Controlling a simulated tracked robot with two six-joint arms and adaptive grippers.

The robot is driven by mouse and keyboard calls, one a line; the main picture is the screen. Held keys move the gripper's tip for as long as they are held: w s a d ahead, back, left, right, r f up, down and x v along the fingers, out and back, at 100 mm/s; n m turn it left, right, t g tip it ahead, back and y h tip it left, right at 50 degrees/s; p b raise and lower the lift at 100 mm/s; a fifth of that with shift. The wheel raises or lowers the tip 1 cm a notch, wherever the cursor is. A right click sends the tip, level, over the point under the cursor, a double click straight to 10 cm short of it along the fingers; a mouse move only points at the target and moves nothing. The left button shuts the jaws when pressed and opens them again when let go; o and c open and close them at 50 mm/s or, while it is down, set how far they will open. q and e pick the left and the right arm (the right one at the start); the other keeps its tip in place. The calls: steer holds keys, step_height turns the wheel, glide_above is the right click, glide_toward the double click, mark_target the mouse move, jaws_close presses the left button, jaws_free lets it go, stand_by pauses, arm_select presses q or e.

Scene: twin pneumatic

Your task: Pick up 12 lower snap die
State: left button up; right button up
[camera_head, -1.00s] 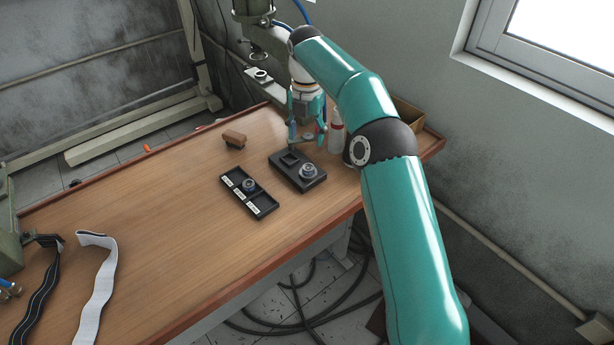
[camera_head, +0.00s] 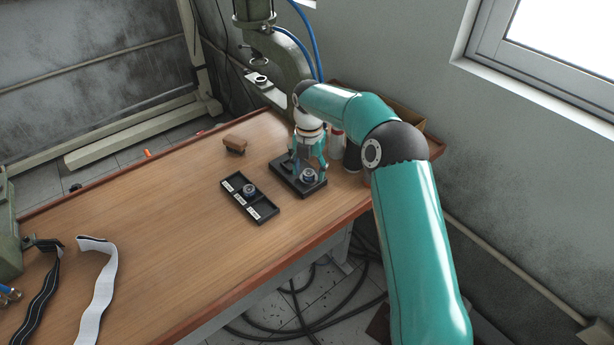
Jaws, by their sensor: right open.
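My right gripper (camera_head: 309,167) is open and points down over the black block (camera_head: 284,168) near the right end of the table. A round metal die (camera_head: 308,175) sits on the block's near right part, at the fingertips. The fingers seem to be around or just behind it; I cannot tell if they touch. Another round metal die (camera_head: 249,189) sits in the middle compartment of the flat black labelled tray (camera_head: 263,213). The labels are too small to read, so I cannot tell which die is the 12 lower one. My left gripper is out of view.
A green press (camera_head: 285,50) stands behind the table (camera_head: 180,230). A brown block (camera_head: 235,143) lies left of the black block. A white and red bottle (camera_head: 336,145) stands close behind my right gripper. Black and white straps (camera_head: 95,285) lie at the left. The table's middle is clear.

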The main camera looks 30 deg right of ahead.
jaws_close()
steer(key=shift+r, duration=0.1)
stand_by(0.3)
step_height(320, 180, up, 10)
step_height(320, 180, up, 10)
steer(key=p, duration=0.4)
glide_above(309, 173)
steer(key=shift+f, duration=0.2)
